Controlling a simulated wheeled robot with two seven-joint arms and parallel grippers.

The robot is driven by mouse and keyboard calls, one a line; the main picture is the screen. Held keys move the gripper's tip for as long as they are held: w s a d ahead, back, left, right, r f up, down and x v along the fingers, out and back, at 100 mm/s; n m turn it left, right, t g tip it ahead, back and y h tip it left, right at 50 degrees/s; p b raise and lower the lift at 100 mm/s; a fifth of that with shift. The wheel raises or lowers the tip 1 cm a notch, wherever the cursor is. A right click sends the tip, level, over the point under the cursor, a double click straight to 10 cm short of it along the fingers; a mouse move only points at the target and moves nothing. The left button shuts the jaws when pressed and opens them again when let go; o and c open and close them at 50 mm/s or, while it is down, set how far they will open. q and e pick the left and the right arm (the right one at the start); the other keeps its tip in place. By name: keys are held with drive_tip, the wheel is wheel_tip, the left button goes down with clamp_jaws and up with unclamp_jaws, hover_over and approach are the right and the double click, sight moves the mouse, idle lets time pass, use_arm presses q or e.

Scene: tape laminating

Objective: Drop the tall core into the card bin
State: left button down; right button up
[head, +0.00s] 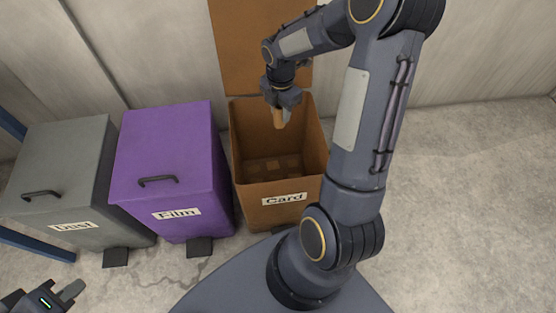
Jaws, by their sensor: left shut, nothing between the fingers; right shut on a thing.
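The card bin (254,196) is brown, stands with its lid (232,50) up and open, and carries a "Card" label. My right gripper (281,118) is above the bin's opening, shut on the tall core (279,119), a small tan piece pointing down from the fingers. Much of the core is hidden by the gripper. My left gripper (72,291) is at the lower left corner, shut and empty, away from the bins.
A purple film bin (165,130) with its lid shut stands left of the card bin. A grey dust bin (60,150), also shut, is further left. A pale wall is behind. The concrete floor (460,200) is clear on the right.

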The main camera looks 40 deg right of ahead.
wheel_tip(320, 180, down, 5)
drive_tip(key=b, duration=0.4)
drive_tip(key=o, duration=1)
drive_tip(key=shift+o, duration=0.2)
drive_tip(key=shift+r, duration=0.1)
wheel_tip(320, 180, up, 7)
drive_tip(key=p, duration=0.2)
drive_tip(key=shift+p, duration=0.4)
drive_tip(key=shift+r, duration=0.4)
